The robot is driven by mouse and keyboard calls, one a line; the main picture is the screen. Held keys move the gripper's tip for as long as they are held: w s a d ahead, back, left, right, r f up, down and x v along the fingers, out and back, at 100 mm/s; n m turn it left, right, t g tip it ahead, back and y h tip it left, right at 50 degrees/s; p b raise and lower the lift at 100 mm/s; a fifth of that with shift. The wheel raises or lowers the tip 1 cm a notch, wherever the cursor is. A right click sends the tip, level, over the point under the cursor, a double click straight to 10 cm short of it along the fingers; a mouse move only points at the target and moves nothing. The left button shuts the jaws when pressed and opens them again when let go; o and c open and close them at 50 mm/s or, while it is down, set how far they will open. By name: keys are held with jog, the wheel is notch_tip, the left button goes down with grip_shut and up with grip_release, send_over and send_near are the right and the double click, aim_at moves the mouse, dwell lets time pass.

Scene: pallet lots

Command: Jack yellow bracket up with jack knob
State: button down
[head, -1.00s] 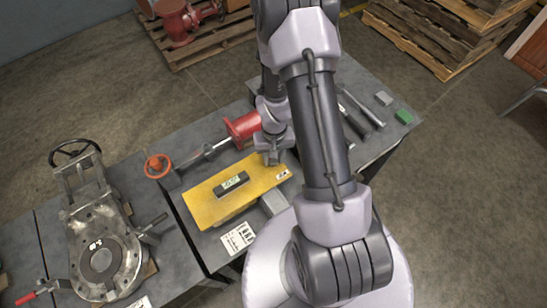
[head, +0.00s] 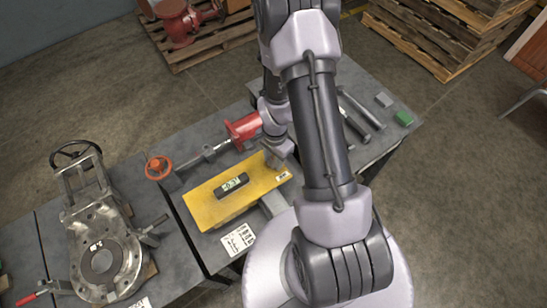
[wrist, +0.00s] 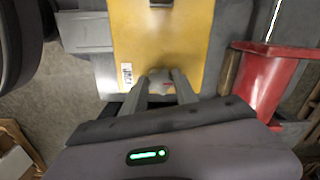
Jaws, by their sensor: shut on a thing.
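The yellow bracket (head: 258,190) is a flat plate lying lengthwise over the grey bench, with a dark labelled cylinder (head: 231,186) on top. Its yellow face also fills the upper middle of the wrist view (wrist: 160,40). My gripper (head: 274,160) is at the bracket's right end, by its far edge.
A red flanged part (head: 242,128) stands close behind my gripper. An orange handwheel (head: 158,167) is to the left. A large metal valve body (head: 120,262) fills the left bench. A grey block (head: 273,204) sits at the bracket's near edge. Metal bars (head: 362,108) lie right.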

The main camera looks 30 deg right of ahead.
jog(key=m+p, duration=0.3)
jog(key=m, duration=0.3)
jog(key=shift+s+m, duration=0.1)
jog(key=shift+m, duration=0.2)
jog(key=m+p, duration=0.2)
jog(key=m, duration=0.3)
jog(key=shift+p, duration=0.3)
jog(key=m+p, duration=0.1)
jog(key=m, duration=0.5)
jog(key=shift+m, duration=0.3)
jog(key=m, duration=0.5)
jog(key=shift+m, duration=0.3)
jog(key=c, duration=1)
grip_release()
jog(key=shift+o, duration=0.2)
jog(key=shift+p, duration=0.3)
